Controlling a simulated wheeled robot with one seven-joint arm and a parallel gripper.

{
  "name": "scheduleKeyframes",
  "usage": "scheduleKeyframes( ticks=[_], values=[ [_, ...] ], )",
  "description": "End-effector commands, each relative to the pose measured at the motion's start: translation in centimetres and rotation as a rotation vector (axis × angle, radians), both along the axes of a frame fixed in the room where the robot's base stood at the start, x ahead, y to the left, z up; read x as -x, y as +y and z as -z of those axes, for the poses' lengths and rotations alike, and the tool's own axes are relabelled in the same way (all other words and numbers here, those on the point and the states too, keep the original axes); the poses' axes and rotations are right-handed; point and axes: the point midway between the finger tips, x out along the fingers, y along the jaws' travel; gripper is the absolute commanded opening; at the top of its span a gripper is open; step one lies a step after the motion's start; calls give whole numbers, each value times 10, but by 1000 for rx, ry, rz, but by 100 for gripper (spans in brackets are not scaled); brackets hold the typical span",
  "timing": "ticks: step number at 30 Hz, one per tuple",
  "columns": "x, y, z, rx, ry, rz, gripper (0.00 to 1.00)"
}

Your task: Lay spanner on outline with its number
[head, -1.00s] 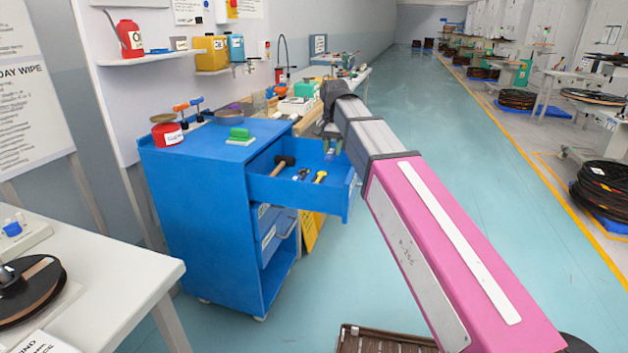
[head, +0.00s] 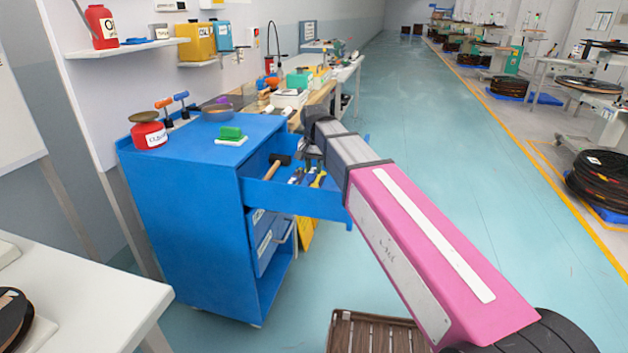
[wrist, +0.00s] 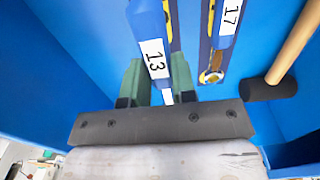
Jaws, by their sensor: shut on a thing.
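In the wrist view a spanner with a blue handle and a white label 13 (wrist: 153,58) stands between the two green fingers of my gripper (wrist: 157,85), which are shut on it. A second spanner, labelled 17 (wrist: 228,20), lies to its right in the blue drawer, its ring end toward the gripper. A dark strip with yellow on it (wrist: 174,22) shows partly behind spanner 13; I cannot tell whether it is an outline. In the head view my gripper (head: 312,152) is at the open drawer (head: 290,197), mostly hidden by my arm.
A hammer (wrist: 290,60) lies at the right of the drawer in the wrist view. A brown slatted crate (head: 375,335) stands on the floor. The aisle is clear.

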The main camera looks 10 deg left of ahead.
Motion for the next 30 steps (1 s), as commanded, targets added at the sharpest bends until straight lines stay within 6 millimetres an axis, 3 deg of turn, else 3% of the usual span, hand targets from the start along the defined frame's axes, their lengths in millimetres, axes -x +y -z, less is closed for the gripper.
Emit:
scheduleKeyframes(
  ticks=[15,26,27,29,30],
  values=[
    [0,0,48,0,0,0,0],
    [0,0,51,0,-1,0,0],
    [0,0,51,-1,-1,0,31],
    [0,0,51,-1,-1,0,50],
    [0,0,51,-1,-1,0,50]
  ],
)
